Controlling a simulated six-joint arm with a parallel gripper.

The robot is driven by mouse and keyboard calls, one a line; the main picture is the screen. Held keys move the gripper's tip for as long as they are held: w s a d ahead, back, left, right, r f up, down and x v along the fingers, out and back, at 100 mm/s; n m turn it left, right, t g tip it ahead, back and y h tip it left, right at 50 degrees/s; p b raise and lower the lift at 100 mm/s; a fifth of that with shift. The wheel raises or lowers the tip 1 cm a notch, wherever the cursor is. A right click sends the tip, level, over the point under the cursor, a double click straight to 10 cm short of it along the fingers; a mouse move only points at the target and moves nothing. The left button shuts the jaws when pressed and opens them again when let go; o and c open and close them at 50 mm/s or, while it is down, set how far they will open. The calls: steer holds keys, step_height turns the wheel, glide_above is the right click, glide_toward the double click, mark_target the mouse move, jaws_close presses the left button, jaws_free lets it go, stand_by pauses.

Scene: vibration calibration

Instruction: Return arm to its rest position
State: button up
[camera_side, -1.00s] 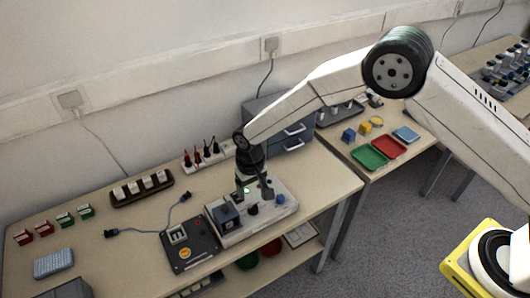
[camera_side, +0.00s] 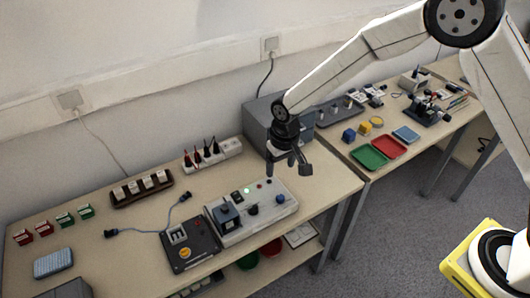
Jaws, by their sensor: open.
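My gripper (camera_side: 288,168) is open and empty. It hangs pointing down, in the air above the right rear part of the calibration unit (camera_side: 268,213), apart from it. The unit is a light grey box with a dark block (camera_side: 226,216) at its left, a lit green light, a dark knob (camera_side: 253,209) and a blue knob (camera_side: 280,200). My arm reaches in from the upper right, its elbow at the top right of the view.
A dark device (camera_side: 190,246) with a yellow button stands left of the unit. Green (camera_side: 369,155) and red (camera_side: 389,147) trays lie on the right bench.

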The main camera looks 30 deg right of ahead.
steer(key=s+d+r+t, duration=0.1)
steer(key=s+d+r, duration=0.3)
steer(key=s+d, duration=0.3)
steer(key=s+d+r, duration=0.4)
steer(key=s+d, duration=0.4)
steer(key=s, duration=0.3)
steer(key=shift+r+t, duration=0.2)
steer(key=shift+t, duration=0.2)
